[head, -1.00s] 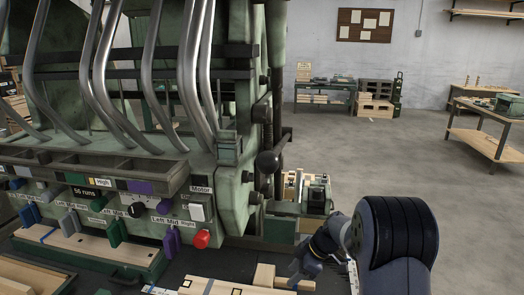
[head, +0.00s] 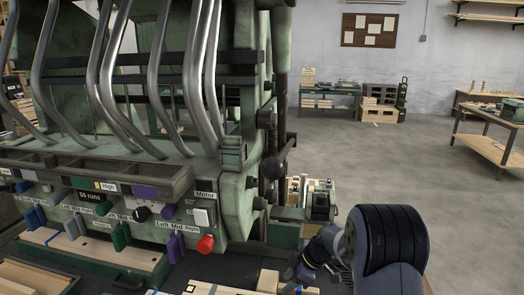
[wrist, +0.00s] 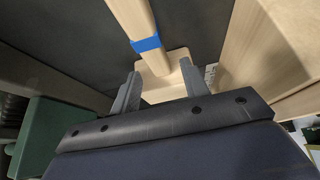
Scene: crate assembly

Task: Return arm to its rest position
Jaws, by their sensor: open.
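My gripper (head: 291,279) is at the bottom of the head view, low over the work surface beside the wooden parts. In the wrist view its two grey fingers (wrist: 158,85) stand apart. A pale wooden strip with a blue band (wrist: 147,44) and a wooden block (wrist: 165,82) show beyond and between the fingertips. I cannot tell whether the fingers touch them. My forearm hides part of the surface to the right.
The green machine (head: 231,180) with levers, coloured switches and a red button (head: 206,244) fills the left. Wooden boards (head: 205,288) lie in front of it. A table (head: 495,148) stands far right. The floor (head: 400,165) between is clear.

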